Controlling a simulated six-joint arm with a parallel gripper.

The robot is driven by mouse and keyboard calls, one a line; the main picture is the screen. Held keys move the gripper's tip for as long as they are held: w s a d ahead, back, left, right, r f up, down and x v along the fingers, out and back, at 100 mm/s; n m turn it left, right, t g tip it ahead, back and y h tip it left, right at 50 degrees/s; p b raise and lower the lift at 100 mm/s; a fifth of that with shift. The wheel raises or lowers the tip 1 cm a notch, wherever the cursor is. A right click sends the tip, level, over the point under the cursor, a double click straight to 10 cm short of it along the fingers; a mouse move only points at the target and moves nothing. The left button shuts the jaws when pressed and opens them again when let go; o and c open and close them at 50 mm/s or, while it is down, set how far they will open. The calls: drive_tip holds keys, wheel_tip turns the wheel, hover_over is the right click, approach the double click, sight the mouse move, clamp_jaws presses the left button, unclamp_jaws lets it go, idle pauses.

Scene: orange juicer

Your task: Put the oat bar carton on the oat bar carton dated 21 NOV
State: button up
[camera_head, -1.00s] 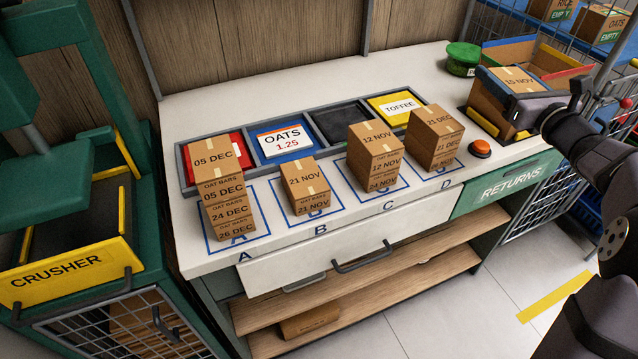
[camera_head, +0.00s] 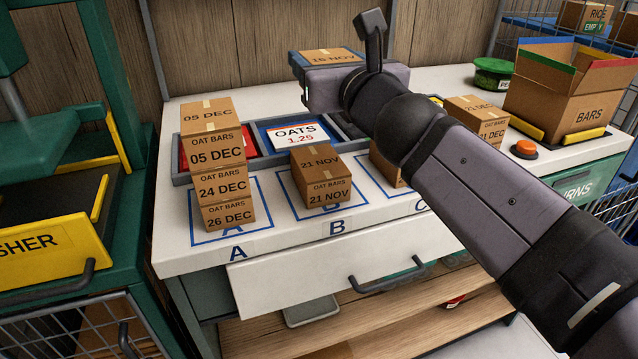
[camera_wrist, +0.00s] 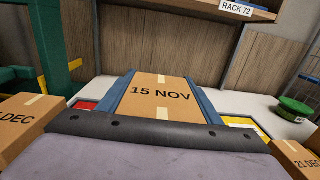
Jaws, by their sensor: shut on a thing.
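My gripper (camera_head: 312,62) is shut on an oat bar carton dated 15 NOV (camera_head: 334,54), held high above the back of the counter. In the wrist view, the carton (camera_wrist: 160,94) sits between the blue fingers, its dated top face showing. The carton dated 21 NOV (camera_head: 322,188) stands on square B, with nothing on top, below the held carton and nearer the front. My arm passes to the right of it and hides most of the stack on square C (camera_head: 386,168).
A taller stack topped by 05 DEC (camera_head: 216,152) stands on square A. A 21 DEC carton (camera_head: 478,108) shows on the right, partly behind my arm. An open BARS box (camera_head: 570,100), an orange button (camera_head: 524,149) and a green tub (camera_head: 494,74) are at the right.

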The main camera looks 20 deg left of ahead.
drive_tip(key=shift+s+a+f+y+b, duration=0.15)
drive_tip(key=shift+s+a+f+b, duration=0.15)
drive_tip(key=shift+s, duration=0.25)
drive_tip(key=shift+s+a+f+y+b, duration=0.1)
drive_tip(key=shift+s+a+y+b, duration=0.05)
drive_tip(key=shift+s+a, duration=0.35)
drive_tip(key=b, duration=0.6)
hover_over(311, 149)
wheel_tip(311, 149, down, 6)
drive_tip(key=shift+f, duration=0.1)
drive_tip(key=shift+f, duration=0.1)
wheel_tip(311, 149, down, 4)
drive_tip(key=b, duration=0.4)
drive_tip(key=shift+r, duration=0.25)
drive_tip(key=shift+f, duration=0.1)
drive_tip(key=o, duration=1.2)
